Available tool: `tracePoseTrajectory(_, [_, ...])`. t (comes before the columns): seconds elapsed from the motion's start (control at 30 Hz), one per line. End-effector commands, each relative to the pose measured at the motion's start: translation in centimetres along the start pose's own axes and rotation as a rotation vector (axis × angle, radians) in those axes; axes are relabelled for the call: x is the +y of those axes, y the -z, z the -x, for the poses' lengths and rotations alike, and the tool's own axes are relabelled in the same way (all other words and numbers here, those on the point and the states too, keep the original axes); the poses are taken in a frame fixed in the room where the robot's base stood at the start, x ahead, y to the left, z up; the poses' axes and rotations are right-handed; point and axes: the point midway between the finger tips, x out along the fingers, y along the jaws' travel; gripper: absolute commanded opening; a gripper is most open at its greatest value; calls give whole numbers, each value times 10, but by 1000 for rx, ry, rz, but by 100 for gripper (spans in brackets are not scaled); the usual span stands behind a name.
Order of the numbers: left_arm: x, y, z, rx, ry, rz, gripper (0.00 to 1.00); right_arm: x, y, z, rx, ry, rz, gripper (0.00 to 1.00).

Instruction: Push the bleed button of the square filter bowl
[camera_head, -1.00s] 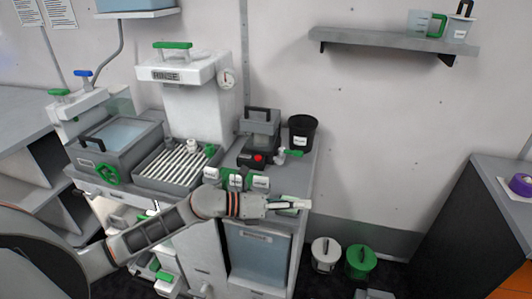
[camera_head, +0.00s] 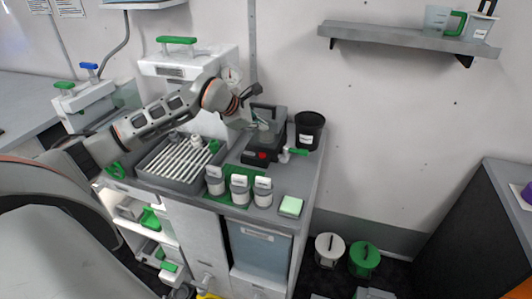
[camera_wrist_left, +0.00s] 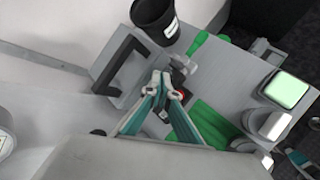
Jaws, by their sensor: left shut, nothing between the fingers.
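My left gripper (camera_head: 262,122) is shut and empty, in front of a grey box-shaped unit (camera_head: 266,114) with a dark handle and dark base. In the left wrist view its fingertips (camera_wrist_left: 163,84) come together over this unit, close to a red button (camera_wrist_left: 179,92); I cannot tell if they touch anything. The red button (camera_head: 263,155) also shows on the unit's base in the head view. Three small white-labelled pots (camera_head: 240,188) stand in a row on a green mat. I cannot tell which part is the square filter bowl or its bleed button. My right gripper is not in view.
A black pot (camera_head: 309,130) stands right of the unit, with a green-handled valve (camera_head: 297,152) near it. A ribbed tray (camera_head: 183,161) lies left, and a light green pad (camera_head: 291,206) at the counter's front right. The rinse unit (camera_head: 180,64) stands behind my arm.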

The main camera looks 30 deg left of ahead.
Motion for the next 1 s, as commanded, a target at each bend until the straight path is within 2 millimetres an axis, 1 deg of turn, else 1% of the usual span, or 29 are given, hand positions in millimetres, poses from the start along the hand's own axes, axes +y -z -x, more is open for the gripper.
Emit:
tracePoseTrajectory(0.37, [2, 1, 0, 5, -4, -3, 0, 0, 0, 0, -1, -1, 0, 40])
tracePoseTrajectory(0.57, [-2, 5, -4, 4, -3, -2, 0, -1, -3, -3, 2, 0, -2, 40])
tracePoseTrajectory(0.67, [-6, 9, -10, 5, -2, -2, 0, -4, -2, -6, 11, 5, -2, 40])
tracePoseTrajectory(0.83, [-17, 19, -24, 5, -1, -1, 0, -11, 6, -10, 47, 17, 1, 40])
tracePoseTrajectory(1.0, [-29, 31, -41, 5, 0, 0, 0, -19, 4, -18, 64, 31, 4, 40])
